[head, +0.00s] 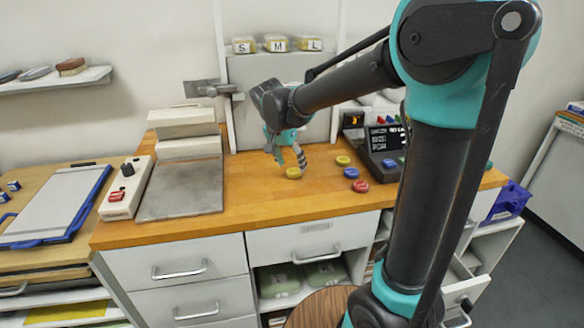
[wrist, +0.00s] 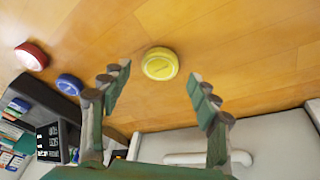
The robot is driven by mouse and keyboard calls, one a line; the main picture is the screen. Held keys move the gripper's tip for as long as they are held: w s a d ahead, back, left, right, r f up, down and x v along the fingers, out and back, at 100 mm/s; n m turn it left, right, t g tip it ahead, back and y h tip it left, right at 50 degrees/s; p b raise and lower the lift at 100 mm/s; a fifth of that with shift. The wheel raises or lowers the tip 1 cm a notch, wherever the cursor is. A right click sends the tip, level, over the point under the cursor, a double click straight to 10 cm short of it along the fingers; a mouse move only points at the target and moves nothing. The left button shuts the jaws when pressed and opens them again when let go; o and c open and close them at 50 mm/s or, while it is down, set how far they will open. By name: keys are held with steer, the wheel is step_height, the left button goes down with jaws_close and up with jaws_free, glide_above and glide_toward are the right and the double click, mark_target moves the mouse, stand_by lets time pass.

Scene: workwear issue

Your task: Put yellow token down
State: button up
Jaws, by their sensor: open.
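A round yellow token (head: 293,173) lies flat on the wooden worktop (head: 250,210), just below the fingertips of my gripper (head: 289,160). In the wrist view the yellow token (wrist: 160,63) shows between the two spread fingers of my gripper (wrist: 158,74), with visible room on each side and neither finger touching it. My gripper is open and empty. A second yellow token (head: 343,160) lies further right on the worktop. I cannot make it out in the wrist view, where a finger may cover it.
A blue token (head: 351,172) and a red token (head: 361,186) lie to the right, before a dark terminal (head: 380,145). A grey plate (head: 185,187) and a white switch box (head: 125,188) are at left. Bins marked S, M, L (head: 277,44) sit above. The front worktop is clear.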

steer(key=v, duration=1)
steer(key=shift+f, duration=0.1)
steer(key=shift+c, duration=0.5)
stand_by(0.6)
